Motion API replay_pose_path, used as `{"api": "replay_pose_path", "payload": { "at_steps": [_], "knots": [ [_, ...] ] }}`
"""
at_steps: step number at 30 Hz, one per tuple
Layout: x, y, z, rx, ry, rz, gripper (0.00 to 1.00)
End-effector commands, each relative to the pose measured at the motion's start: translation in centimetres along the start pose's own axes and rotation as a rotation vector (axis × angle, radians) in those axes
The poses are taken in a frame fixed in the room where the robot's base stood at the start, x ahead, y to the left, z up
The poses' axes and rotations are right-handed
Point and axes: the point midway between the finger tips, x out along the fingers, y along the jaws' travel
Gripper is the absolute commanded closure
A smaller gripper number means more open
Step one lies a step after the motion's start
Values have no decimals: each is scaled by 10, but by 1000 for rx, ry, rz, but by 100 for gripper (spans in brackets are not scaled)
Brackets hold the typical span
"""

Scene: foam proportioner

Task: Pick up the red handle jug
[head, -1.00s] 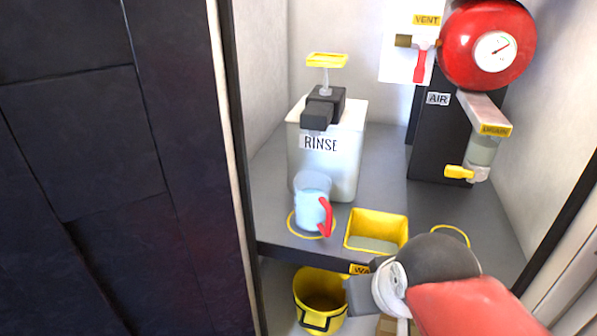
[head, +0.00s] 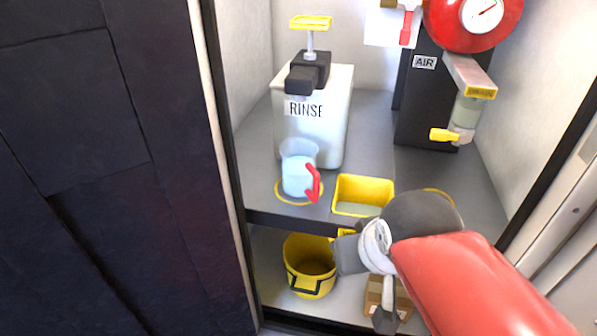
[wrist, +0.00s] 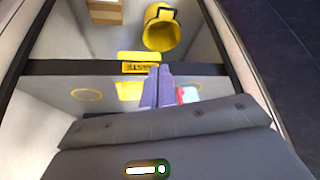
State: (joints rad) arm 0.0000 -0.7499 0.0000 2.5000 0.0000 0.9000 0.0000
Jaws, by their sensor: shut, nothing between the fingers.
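The jug (head: 298,172) is clear with pale blue liquid in it and has a red handle (head: 314,183) on its right side. It stands upright on the shelf inside a yellow ring, in front of the RINSE container. In the wrist view a small part of the jug (wrist: 189,94) shows just right of my fingers, partly hidden by them. My gripper (wrist: 157,72) is shut and empty. In the head view my arm reaches in from the lower right, and its end is below and right of the jug, apart from it; the fingertips are hard to make out there.
A yellow open bin (head: 362,193) sits on the shelf right of the jug. The white RINSE container (head: 335,125) with a black spout stands behind it. A yellow bucket (head: 309,267) and a cardboard box (head: 390,300) are below the shelf. A dark door (head: 110,180) is at left.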

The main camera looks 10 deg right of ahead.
Motion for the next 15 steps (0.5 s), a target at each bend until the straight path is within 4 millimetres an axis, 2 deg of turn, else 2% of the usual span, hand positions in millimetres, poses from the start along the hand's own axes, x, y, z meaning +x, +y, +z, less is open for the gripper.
{"api": "replay_pose_path", "payload": {
  "at_steps": [14,15],
  "knots": [
    [0,0,0,0,0,0,100],
    [0,0,0,0,0,0,97]
  ]
}}
